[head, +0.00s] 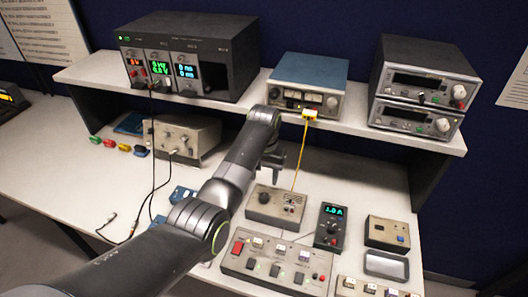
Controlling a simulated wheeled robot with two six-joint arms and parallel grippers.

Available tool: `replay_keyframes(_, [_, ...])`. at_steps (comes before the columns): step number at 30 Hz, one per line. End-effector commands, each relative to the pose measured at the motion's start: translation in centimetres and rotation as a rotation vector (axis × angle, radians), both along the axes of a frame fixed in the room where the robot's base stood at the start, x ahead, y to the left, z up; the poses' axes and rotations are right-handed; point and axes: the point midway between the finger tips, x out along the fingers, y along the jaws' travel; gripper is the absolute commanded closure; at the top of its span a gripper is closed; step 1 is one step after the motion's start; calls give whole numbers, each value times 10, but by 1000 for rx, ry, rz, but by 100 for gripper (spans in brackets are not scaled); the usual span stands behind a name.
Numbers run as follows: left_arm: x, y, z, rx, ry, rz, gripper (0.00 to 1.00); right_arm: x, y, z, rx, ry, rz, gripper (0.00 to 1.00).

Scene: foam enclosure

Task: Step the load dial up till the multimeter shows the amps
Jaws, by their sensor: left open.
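A small beige box (259,213) with a dark knob (264,198) and a round grille-like disc stands on the bench in the middle; it looks like the load box. The black handheld multimeter (323,240) lies to its right. Its green display (333,211) appears to read 1.0 A, and a round selector sits below. My left arm reaches in from the bottom left. My left gripper (288,160) is open and empty, above and behind the beige box, apart from its knob. The knob's pointer is too small to read. My right gripper is out of view.
A long switch panel (277,263) lies in front of the box and multimeter. A beige unit (388,233) and grey tray (386,265) lie at right. A shelf (350,122) carrying instruments (307,82) spans the back. A yellow cable (300,153) hangs near my left gripper.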

Motion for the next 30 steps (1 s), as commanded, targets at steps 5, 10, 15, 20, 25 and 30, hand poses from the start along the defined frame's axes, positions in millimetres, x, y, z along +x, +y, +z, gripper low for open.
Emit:
replay_keyframes(5, [1, 0, 41, -2, -6, 0, 52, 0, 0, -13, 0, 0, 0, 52])
replay_keyframes(10, [1, 0, 75, -1, -3, 1, 52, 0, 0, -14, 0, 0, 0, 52])
replay_keyframes(15, [0, 0, 90, 1, -1, 1, 52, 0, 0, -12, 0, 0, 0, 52])
replay_keyframes(20, [0, 0, 93, 0, 1, 1, 52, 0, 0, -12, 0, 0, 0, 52])
replay_keyframes(25, [0, 0, 92, 0, 0, 1, 52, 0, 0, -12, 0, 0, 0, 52])
replay_keyframes(30, [0, 0, 92, 0, 0, 0, 52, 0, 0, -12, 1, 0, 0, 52])
